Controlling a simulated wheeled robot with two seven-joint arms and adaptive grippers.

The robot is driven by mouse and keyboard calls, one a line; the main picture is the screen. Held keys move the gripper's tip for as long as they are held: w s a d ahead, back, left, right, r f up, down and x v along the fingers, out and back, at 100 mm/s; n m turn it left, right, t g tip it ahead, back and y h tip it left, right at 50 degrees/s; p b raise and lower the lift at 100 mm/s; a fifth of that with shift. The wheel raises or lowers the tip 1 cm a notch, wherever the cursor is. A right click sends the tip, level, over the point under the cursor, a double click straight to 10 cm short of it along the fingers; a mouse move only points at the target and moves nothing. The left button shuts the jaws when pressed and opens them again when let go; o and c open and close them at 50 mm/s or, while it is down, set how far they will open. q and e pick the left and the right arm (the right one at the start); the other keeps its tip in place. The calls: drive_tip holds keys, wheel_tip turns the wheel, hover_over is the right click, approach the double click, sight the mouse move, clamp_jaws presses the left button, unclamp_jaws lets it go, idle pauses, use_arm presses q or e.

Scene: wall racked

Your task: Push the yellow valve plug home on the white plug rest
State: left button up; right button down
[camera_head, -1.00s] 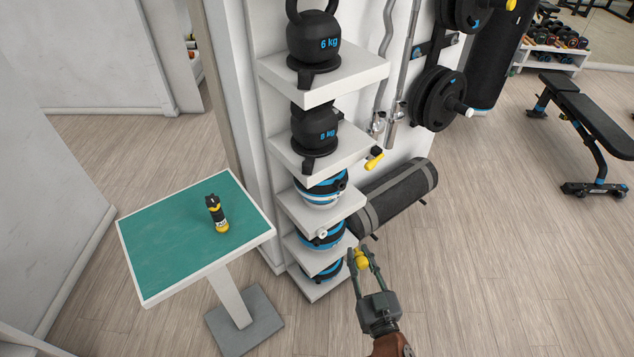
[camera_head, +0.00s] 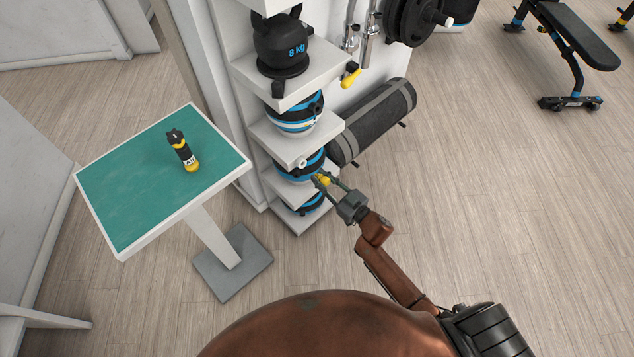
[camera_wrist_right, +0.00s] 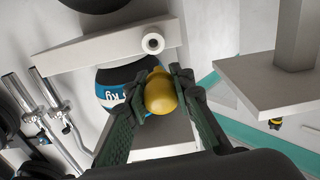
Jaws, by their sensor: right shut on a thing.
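The yellow valve plug (camera_head: 323,180) is a small rounded yellow piece held between the fingertips of my right gripper (camera_head: 327,182). In the right wrist view the plug (camera_wrist_right: 161,93) sits between the two green fingers, which are shut on it. The white plug rest (camera_head: 302,163) is a short white round stub at the edge of a rack shelf. It also shows in the right wrist view (camera_wrist_right: 153,43), above the plug in the picture, with a visible gap between them. The plug's far side is hidden. My left gripper is not in view.
A white wall rack (camera_head: 290,142) carries kettlebells and balls. A green-topped table (camera_head: 130,200) with a black and yellow bottle (camera_head: 183,152) stands at left.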

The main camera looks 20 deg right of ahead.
drive_tip(key=shift+w+d+f, duration=0.15)
drive_tip(key=shift+w+d, duration=0.05)
drive_tip(key=shift+d, duration=0.05)
drive_tip(key=shift+p, duration=0.3)
drive_tip(key=shift+w+a, duration=0.2)
drive_tip(key=shift+w, duration=0.05)
drive_tip(key=shift+w+a+f+b, duration=0.2)
drive_tip(key=shift+w+b, duration=0.05)
drive_tip(key=shift+w, duration=0.15)
drive_tip(key=shift+w+a+f+b, duration=0.15)
drive_tip(key=shift+w+b, duration=0.1)
drive_tip(key=shift+w, duration=0.15)
drive_tip(key=shift+f+b+x, duration=0.15)
drive_tip(key=shift+b+x, duration=0.15)
drive_tip(key=shift+x, duration=0.5)
drive_tip(key=shift+f+b+x, duration=0.1)
drive_tip(key=shift+b+x, duration=0.15)
drive_tip(key=shift+x, duration=0.6)
drive_tip(key=shift+p, duration=0.55)
drive_tip(key=shift+w+a+f+b, duration=0.2)
drive_tip(key=shift+w+a+b, duration=0.1)
drive_tip(key=shift+w, duration=0.3)
